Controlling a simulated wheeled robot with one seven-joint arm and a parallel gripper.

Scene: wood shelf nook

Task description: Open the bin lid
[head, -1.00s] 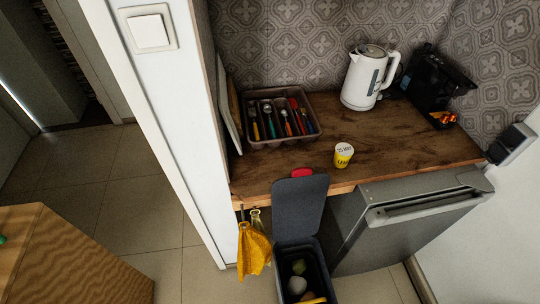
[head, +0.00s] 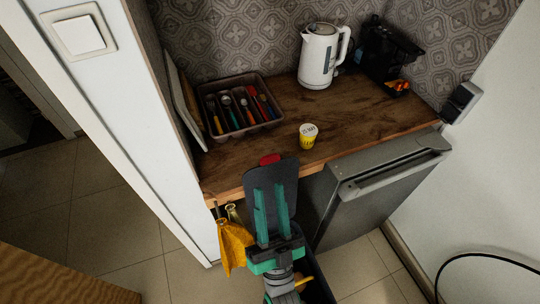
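The bin lid (head: 290,172) is a dark grey rounded panel. It stands raised in front of the counter edge, above the dark bin (head: 320,289). The bin's mouth is partly uncovered, with something yellow at its right side, but my arm hides most of it. My gripper (head: 269,188), with green fingers, is in front of the lid in the head view. Its two fingers are apart with the lid's surface showing between them, and nothing is held. I cannot tell whether the fingers touch the lid.
A red object (head: 269,159) shows behind the lid's top. A yellow cloth (head: 235,247) hangs left of the bin. A grey appliance (head: 375,195) stands close on the right. The wooden counter (head: 250,158) holds a cutlery tray (head: 243,132), a yellow cup (head: 308,137) and a kettle (head: 318,58).

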